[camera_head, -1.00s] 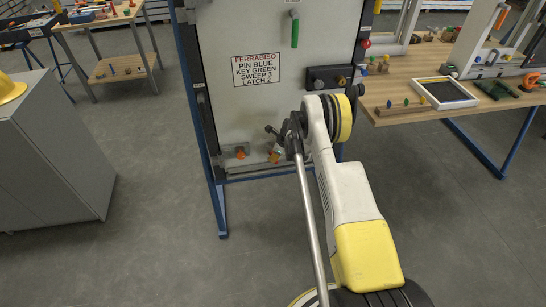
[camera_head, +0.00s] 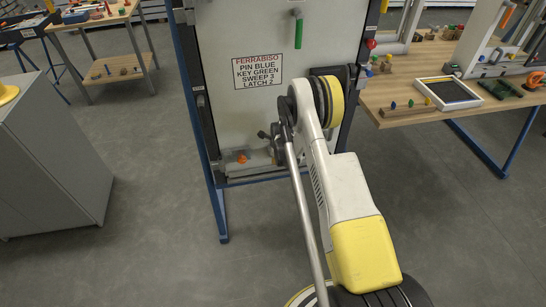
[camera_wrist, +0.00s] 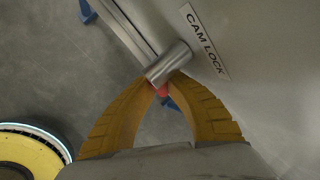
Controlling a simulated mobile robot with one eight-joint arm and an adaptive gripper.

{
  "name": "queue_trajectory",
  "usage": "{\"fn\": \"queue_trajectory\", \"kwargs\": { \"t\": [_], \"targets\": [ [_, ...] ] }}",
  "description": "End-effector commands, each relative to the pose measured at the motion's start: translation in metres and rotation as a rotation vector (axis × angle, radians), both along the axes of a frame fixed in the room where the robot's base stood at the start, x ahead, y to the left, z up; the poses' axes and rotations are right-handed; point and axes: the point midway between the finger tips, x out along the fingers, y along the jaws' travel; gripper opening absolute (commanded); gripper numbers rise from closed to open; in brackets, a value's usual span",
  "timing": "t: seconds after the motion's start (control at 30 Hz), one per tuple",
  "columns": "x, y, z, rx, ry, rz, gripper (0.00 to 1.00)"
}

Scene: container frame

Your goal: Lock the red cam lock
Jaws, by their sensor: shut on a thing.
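In the wrist view, my gripper (camera_wrist: 162,86) has its two yellow fingers brought together at their tips. They are shut on a small red piece of the cam lock (camera_wrist: 161,91), of which only a little shows between the fingers. A short metal cylinder (camera_wrist: 168,63) lies just beyond the fingertips. A "CAM LOCK" label (camera_wrist: 205,41) is on the grey panel to its right. In the head view my arm hides most of the area around my gripper, and I cannot make out the cam lock there.
The light panel (camera_head: 222,105) stands in a blue frame (camera_head: 223,215) and carries a text sign (camera_head: 257,72), a green handle (camera_head: 298,33) and an orange knob (camera_head: 241,158). A wooden workbench (camera_head: 405,95) is at right, a grey cabinet (camera_head: 60,160) at left. Floor between is clear.

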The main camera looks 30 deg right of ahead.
Motion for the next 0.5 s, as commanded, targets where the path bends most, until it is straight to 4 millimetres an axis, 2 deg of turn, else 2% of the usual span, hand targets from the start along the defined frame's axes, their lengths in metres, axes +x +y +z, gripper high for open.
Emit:
{"fn": "queue_trajectory", "kwargs": {
  "t": [0.5],
  "targets": [
    [-0.008, -0.012, 0.012, -0.473, 0.132, 0.001, 0.0]
  ]
}}
